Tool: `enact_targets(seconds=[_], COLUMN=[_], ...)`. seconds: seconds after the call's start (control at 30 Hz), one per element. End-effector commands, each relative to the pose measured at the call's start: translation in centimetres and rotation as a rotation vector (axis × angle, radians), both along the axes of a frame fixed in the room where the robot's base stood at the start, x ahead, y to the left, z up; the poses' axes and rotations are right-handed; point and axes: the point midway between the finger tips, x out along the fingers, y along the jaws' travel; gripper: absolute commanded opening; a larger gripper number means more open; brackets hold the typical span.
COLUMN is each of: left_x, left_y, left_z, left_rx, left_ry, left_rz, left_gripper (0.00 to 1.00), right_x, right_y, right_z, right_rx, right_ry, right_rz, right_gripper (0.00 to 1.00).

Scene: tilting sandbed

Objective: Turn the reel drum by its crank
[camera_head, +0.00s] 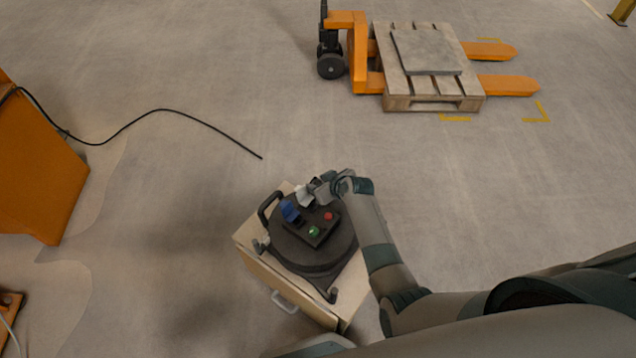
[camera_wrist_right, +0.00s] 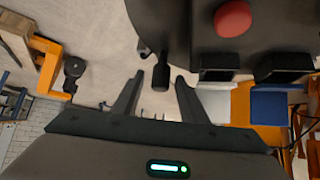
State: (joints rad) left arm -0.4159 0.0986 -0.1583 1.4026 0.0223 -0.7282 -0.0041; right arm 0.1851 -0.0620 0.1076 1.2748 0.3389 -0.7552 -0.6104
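The reel drum (camera_head: 310,252) is a dark round drum lying on top of a pale cabinet (camera_head: 258,258). Its dark body also fills the upper part of the right wrist view (camera_wrist_right: 175,25). A short dark peg (camera_wrist_right: 161,72), which looks like the crank's grip, sticks out from it there. My right gripper (camera_head: 318,189) is at the drum's far edge. In the right wrist view its fingers (camera_wrist_right: 156,92) are open on either side of the peg, with gaps showing. The crank is not clear in the head view. My left gripper is not in view.
On the drum sits a dark control box with a red button (camera_head: 329,216), a green button (camera_head: 314,231) and a blue part (camera_head: 290,210). A black cable (camera_head: 190,115) lies on the floor. An orange pallet jack (camera_head: 360,60) stands farther back. Open floor surrounds the cabinet.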

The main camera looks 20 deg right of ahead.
Motion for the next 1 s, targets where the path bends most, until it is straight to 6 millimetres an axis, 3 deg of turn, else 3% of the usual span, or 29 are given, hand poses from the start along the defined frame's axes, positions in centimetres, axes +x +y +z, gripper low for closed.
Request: enact_targets(seconds=[0.17,0.33,0.63,0.7,1.0], left_x=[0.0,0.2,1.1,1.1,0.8], left_y=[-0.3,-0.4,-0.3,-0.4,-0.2], left_z=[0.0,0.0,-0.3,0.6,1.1], left_rx=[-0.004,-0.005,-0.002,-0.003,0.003], left_ry=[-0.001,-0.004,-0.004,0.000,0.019], left_rz=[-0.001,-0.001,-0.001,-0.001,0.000], left_gripper=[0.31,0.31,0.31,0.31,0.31], right_x=[0.0,0.0,0.4,0.5,0.6], right_y=[0.0,0.0,0.4,0.8,1.5], right_z=[0.0,0.0,0.0,-0.1,0.0], right_rx=[0.000,0.000,-0.001,-0.002,0.001], right_ry=[0.000,0.000,-0.003,-0.004,0.001], right_rz=[0.000,0.000,0.043,0.078,0.139], right_gripper=[0.39,0.00,0.00,0.00,0.00])
